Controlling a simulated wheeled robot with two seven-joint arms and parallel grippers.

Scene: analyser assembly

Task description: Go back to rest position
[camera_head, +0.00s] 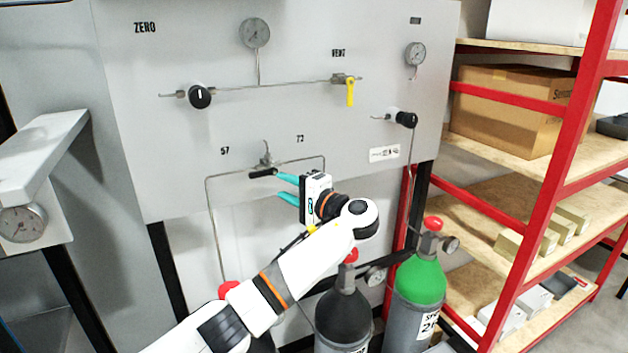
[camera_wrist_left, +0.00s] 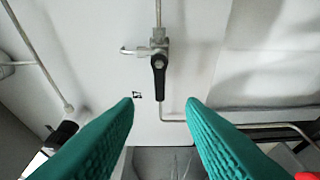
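My left gripper (camera_head: 279,187) reaches in front of the grey panel (camera_head: 300,120) with its teal fingers spread and nothing between them. In the left wrist view the two fingertips (camera_wrist_left: 160,102) are wide apart. A small valve with a black handle (camera_head: 262,173) sits on the panel by the labels 57 and 72, just beyond the fingertips. In the left wrist view this black handle (camera_wrist_left: 159,77) shows ahead of the gap, apart from both fingers. My right gripper is in neither view.
The panel carries gauges (camera_head: 254,33), black knobs (camera_head: 200,96) and a yellow-handled valve (camera_head: 350,92). A red-framed shelf (camera_head: 557,165) is at the right.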

